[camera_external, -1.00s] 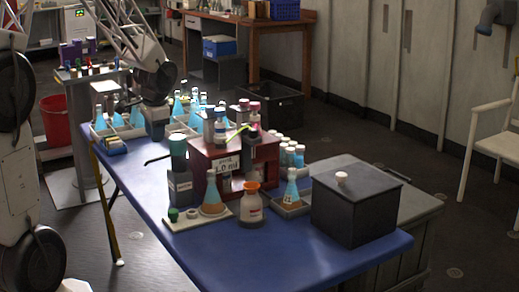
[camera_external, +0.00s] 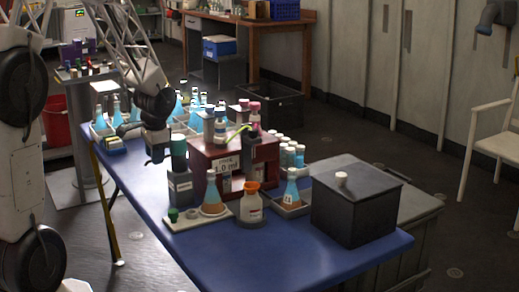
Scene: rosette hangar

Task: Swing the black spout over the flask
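A dispenser with a dark teal top (camera_external: 179,146) and a grey body (camera_external: 180,187) stands on the blue table. Its thin black spout pointed left in the earlier view; now my gripper (camera_external: 157,158) covers that spot and I cannot make the spout out clearly. My gripper points down just left of the teal top. Its fingers are small and dark, and whether they touch the spout is unclear.
A dark red rack (camera_external: 265,151) with bottles stands behind the flask. An orange-capped bottle (camera_external: 251,208), another blue flask (camera_external: 292,188) in a tray, and a black box (camera_external: 356,205) are to the right. More flasks stand behind my gripper. The table's front is clear.

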